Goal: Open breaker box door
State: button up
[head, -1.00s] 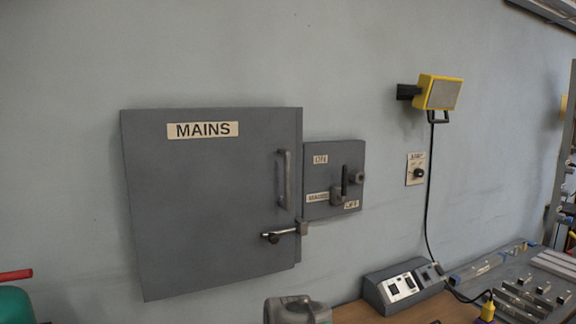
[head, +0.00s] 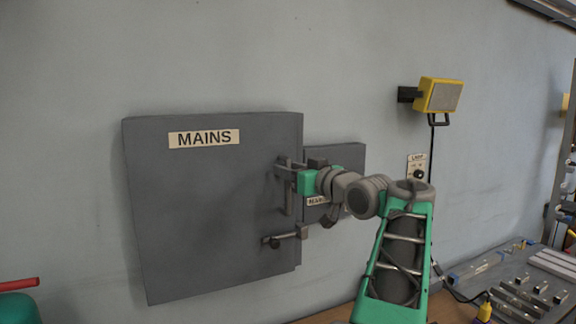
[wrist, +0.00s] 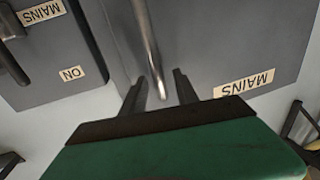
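The grey breaker box door (head: 205,210) with a MAINS label is shut on the wall in the head view; it also shows upside down in the wrist view (wrist: 225,45). Its upright bar handle (head: 288,200) is near the right edge. A latch lever (head: 280,240) sits below the handle, lying sideways. My gripper (head: 284,166) is at the upper part of the handle. In the wrist view my gripper (wrist: 159,78) has its two fingers apart, one on each side of the handle (wrist: 152,50), with gaps visible. Whether a finger touches it is unclear.
A smaller switch box (head: 352,152) right of the door is partly hidden by my arm; it also shows in the wrist view (wrist: 45,70). A yellow lamp (head: 440,95) hangs on the wall at right. A workbench with parts (head: 510,290) stands at lower right.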

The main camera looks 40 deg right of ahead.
jog(key=shift+w, duration=0.4)
jog(key=shift+c, duration=0.3)
grip_shut()
dwell(0.9)
